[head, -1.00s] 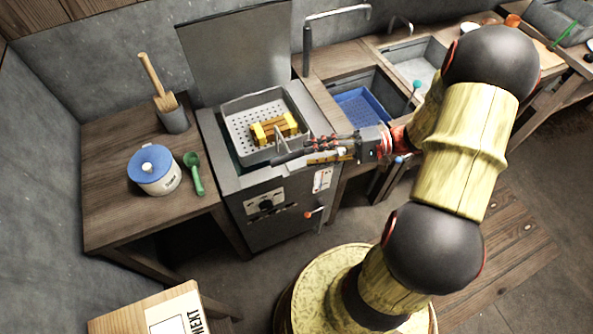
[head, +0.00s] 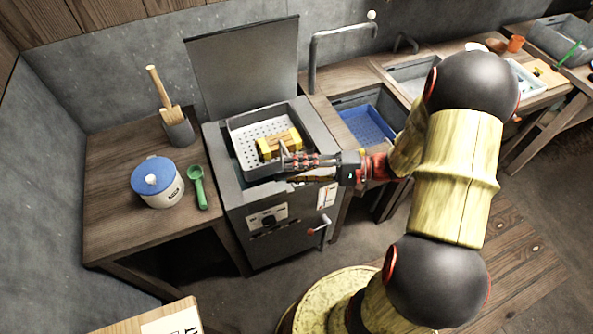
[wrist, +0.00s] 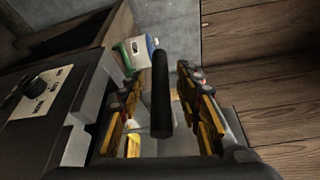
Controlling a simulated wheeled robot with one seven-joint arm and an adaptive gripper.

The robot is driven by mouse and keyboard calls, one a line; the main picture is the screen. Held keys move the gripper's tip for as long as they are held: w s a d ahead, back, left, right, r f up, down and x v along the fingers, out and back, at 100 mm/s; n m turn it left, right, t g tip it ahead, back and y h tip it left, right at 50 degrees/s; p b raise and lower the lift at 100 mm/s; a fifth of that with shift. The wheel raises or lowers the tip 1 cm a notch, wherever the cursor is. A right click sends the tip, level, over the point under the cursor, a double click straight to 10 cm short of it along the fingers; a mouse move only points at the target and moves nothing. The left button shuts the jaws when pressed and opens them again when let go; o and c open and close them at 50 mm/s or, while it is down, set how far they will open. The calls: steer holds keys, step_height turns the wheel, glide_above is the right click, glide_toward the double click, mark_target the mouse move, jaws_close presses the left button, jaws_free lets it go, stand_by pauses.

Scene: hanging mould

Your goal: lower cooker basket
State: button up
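The grey perforated cooker basket (head: 241,137) sits in the open top of the cooker (head: 262,222), its rim above the cooker's top. A yellow block-like mould (head: 278,144) lies in it. My gripper (head: 290,163) is at the basket's front right edge, reaching in from the right. In the wrist view my gripper (wrist: 160,108) is open, with one finger on each side of a dark bar (wrist: 161,90), which looks like the basket's handle. Gaps show between the bar and both fingers. The wrist view also shows a bit of yellow (wrist: 133,146) below the left finger.
The cooker's lid (head: 245,68) stands raised behind. A red-tipped lever (head: 318,228) sticks out of its front. Sinks with a blue basket (head: 367,124) lie right.

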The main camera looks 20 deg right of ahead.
steer(key=shift+c, duration=0.5)
steer(key=c, duration=0.7)
jaws_close()
